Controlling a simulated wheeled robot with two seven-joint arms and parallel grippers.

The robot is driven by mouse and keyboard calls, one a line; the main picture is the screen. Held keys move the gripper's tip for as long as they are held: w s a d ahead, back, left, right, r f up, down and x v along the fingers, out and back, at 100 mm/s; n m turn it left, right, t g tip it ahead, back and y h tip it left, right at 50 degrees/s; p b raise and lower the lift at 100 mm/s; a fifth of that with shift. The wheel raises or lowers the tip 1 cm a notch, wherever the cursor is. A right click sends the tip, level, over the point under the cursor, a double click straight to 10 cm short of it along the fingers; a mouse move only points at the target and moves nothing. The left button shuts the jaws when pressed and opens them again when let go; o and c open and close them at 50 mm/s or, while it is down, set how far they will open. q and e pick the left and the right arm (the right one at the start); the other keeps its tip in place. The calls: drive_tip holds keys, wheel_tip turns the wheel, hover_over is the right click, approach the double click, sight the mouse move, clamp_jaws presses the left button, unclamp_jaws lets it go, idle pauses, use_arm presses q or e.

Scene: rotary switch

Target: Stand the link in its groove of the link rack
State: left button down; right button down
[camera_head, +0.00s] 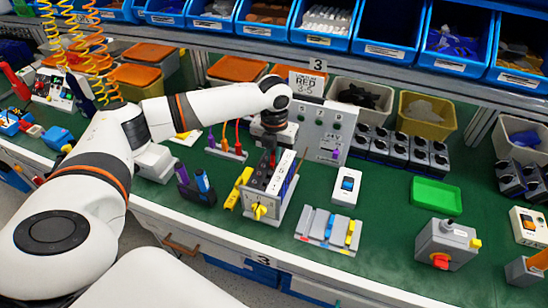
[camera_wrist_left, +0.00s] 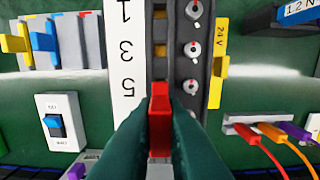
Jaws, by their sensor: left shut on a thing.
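The link is a red piece (camera_wrist_left: 160,105) between the two dark fingers of my left gripper (camera_wrist_left: 158,125). It is over the black strip with metal screws beside the white 1-3-5 label in the left wrist view; I cannot tell if it touches the strip. In the head view, my left gripper (camera_head: 270,143) is above the switch unit with the yellow knob (camera_head: 259,211), and the link is barely visible. The link rack (camera_head: 312,229) is grey, right of that unit, with a blue and a yellow link standing in it. It also shows in the left wrist view (camera_wrist_left: 71,42), top left. My right gripper is not in view.
A white box with a blue rocker switch (camera_head: 346,187) stands behind the rack. A green tray (camera_head: 435,196) and a grey box with a red knob (camera_head: 447,246) are to the right. A white panel (camera_head: 321,128) stands behind the switch unit. Green bench surface is clear right of the rack.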

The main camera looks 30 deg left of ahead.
use_arm(q)
wheel_tip(320, 180, up, 9)
drive_tip(key=shift+f+b, duration=0.1)
drive_tip(key=shift+b, duration=0.25)
drive_tip(key=shift+r+p, duration=0.4)
drive_tip(key=shift+r, duration=0.1)
wheel_tip(320, 180, up, 2)
drive_tip(key=p, duration=0.4)
drive_tip(key=shift+r, duration=0.1)
